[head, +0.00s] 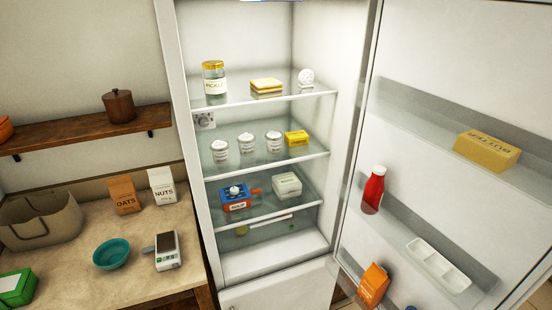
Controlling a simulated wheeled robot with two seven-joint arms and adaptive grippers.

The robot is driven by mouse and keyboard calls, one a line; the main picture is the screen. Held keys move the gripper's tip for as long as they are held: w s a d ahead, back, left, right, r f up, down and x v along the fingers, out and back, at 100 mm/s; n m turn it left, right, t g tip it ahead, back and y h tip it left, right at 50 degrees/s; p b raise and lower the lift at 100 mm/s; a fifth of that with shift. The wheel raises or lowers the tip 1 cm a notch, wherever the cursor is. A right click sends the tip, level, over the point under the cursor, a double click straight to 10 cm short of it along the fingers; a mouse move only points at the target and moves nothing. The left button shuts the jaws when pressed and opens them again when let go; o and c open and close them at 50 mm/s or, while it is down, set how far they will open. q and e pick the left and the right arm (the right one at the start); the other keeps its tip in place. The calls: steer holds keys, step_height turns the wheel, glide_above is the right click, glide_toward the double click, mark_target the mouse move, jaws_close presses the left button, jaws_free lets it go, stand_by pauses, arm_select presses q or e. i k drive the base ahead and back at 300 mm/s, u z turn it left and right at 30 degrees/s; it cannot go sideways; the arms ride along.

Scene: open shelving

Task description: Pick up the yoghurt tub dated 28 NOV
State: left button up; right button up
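Three white yoghurt tubs stand in a row on the fridge's middle glass shelf: a left tub (220,150), a middle tub (247,143) and a right tub (274,141). Each has dark print on it, too small to read, so I cannot tell which is dated 28 NOV. A small white round item (306,78) on the top shelf may be another tub lying over; I cannot tell. Neither of my grippers shows in the head view.
A yellow box (297,138) stands right of the tubs. A pickle jar (214,84) is on the shelf above; a blue box (236,198) and a pale container (287,186) are below. The open door holds a red bottle (373,190) and a butter pack (487,152). A counter (130,275) is left.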

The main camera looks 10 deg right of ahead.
mark_target(274, 138)
steer(key=z, duration=0.1)
steer(key=k, duration=0.5)
steer(key=u, duration=1.2)
steer(key=i, duration=1.35)
steer(key=z, duration=0.35)
